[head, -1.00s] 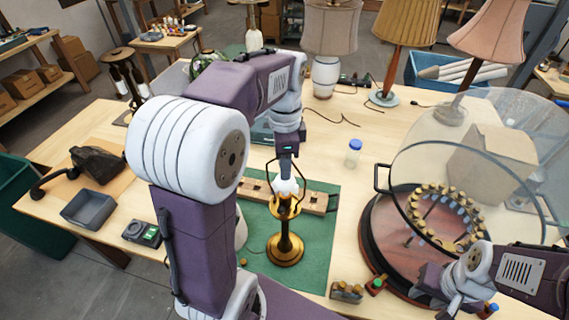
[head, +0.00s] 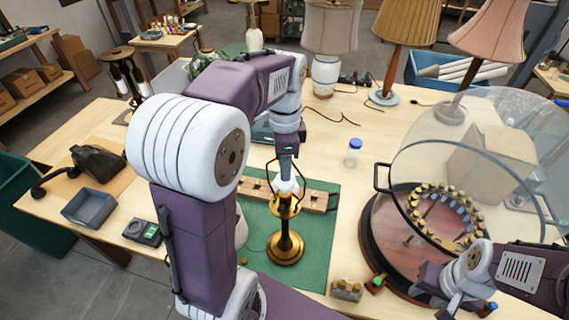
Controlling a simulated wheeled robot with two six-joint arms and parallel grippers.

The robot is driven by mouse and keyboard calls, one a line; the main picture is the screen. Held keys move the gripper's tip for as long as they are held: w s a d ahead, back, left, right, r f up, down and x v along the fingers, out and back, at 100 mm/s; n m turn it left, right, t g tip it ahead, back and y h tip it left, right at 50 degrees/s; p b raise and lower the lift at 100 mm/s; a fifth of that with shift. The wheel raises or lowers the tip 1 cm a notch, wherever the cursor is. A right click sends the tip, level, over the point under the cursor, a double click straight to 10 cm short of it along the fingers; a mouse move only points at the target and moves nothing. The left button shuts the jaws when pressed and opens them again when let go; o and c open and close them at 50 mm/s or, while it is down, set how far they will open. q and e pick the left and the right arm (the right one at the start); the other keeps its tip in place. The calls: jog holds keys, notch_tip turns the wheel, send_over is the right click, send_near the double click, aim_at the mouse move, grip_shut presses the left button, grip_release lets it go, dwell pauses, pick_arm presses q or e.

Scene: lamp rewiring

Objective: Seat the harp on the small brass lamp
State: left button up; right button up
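The small brass lamp (head: 286,240) stands upright on the green mat (head: 318,238) in the middle of the table. A thin dark wire loop, which looks like the harp (head: 269,172), rises at the lamp's top. My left gripper (head: 288,186) is directly above the lamp's top, pointing down. Its fingertips are too small and too merged with the lamp's top to tell whether they are open or shut on the harp. My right gripper (head: 450,306) is low at the right, beside the round wooden base; its fingers cannot be made out clearly.
A wooden block strip with holes (head: 318,200) lies just behind the lamp. A round wooden base (head: 385,245) with a tilted clear cover (head: 470,165) fills the right side. A small blue-capped jar (head: 353,152) stands behind. A grey tray (head: 90,208) sits at left.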

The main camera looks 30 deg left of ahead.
pick_arm(q)
jog(key=shift+o, duration=1.3)
notch_tip(320, 180, up, 9)
jog(key=shift+r, duration=0.1)
